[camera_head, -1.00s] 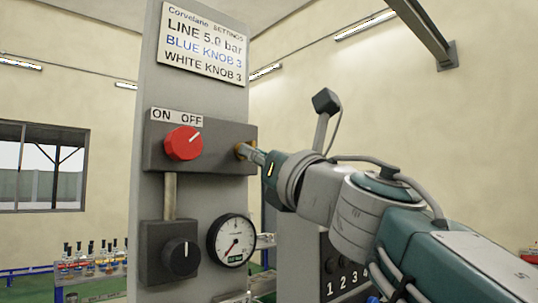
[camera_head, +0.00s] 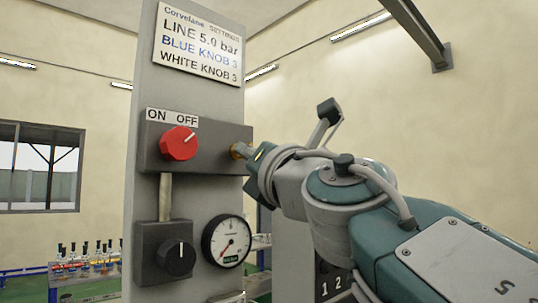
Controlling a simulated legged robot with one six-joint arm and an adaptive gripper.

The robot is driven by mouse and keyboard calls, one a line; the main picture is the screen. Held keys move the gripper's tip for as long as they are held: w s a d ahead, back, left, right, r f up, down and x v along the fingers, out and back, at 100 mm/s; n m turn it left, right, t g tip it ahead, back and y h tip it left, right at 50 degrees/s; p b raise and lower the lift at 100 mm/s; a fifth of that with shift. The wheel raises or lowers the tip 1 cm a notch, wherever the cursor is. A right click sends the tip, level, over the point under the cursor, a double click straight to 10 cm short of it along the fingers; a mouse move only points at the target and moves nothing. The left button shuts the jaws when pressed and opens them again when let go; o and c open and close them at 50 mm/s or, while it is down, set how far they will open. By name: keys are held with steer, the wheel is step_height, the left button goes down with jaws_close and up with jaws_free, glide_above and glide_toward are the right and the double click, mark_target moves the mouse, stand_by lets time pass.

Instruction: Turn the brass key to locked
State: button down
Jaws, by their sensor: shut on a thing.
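The brass key (camera_head: 237,150) sits at the right end of the dark box on the grey panel. Only a small brass part shows, so how far it is turned cannot be told. My gripper (camera_head: 245,153) reaches in from the right and is shut on the key. My gripper's body hides most of the key and any lock marking beside it.
The same box carries a red knob (camera_head: 180,143) under an ON OFF label (camera_head: 172,117). Below are a black knob (camera_head: 176,258) and a round gauge (camera_head: 226,241). A settings sign (camera_head: 198,42) is above. A bench with several bottles (camera_head: 85,256) stands behind at left.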

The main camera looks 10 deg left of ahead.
steer(key=shift+a+f+m, duration=0.1)
steer(key=shift+f+m, duration=0.1)
steer(key=shift+m, duration=0.1)
stand_by(0.4)
steer(key=c, duration=0.8)
jaws_free()
steer(key=shift+r, duration=0.1)
steer(key=v, duration=1.2)
steer(key=shift+r, duration=0.1)
